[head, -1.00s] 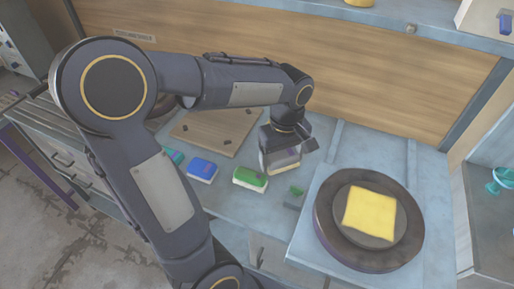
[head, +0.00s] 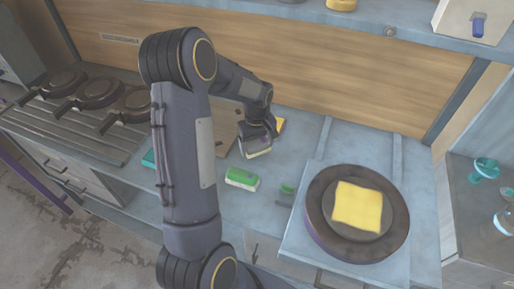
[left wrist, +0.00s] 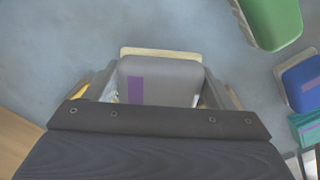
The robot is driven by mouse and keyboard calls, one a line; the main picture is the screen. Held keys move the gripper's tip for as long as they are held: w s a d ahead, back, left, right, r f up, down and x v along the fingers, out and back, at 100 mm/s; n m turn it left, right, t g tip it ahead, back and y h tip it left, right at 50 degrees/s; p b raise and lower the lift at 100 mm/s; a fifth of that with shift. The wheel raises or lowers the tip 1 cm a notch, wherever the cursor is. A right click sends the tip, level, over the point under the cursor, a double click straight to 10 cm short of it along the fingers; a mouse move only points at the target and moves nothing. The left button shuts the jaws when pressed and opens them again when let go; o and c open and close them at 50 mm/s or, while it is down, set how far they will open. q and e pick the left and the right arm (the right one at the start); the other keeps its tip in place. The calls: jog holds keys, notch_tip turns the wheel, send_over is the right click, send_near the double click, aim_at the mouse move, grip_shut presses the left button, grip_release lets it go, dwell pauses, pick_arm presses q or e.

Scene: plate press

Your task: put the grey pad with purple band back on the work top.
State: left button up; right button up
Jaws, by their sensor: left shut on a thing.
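The grey pad with purple band (left wrist: 165,75) is between the fingers of my left gripper (left wrist: 160,82). Its grey top and purple stripe face the left wrist camera, and a cream layer shows along its far edge. In the head view my left gripper (head: 256,143) points down over the work top (head: 300,150), and the pad's pale lower edge (head: 258,154) shows under it. The pad is at or just above the surface; I cannot tell whether it touches. My right gripper is not in view.
A green pad (head: 242,179) lies just in front, also in the left wrist view (left wrist: 272,18), beside a blue pad (left wrist: 302,82). A yellow thing (head: 280,125) is close behind the gripper. A round plate (head: 315,215) with a yellow square stands right. Pans (head: 97,92) stand left.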

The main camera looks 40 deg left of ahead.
pick_arm(q)
jog(key=shift+f, duration=1.2)
jog(key=shift+f, duration=0.2)
jog(key=o, duration=0.9)
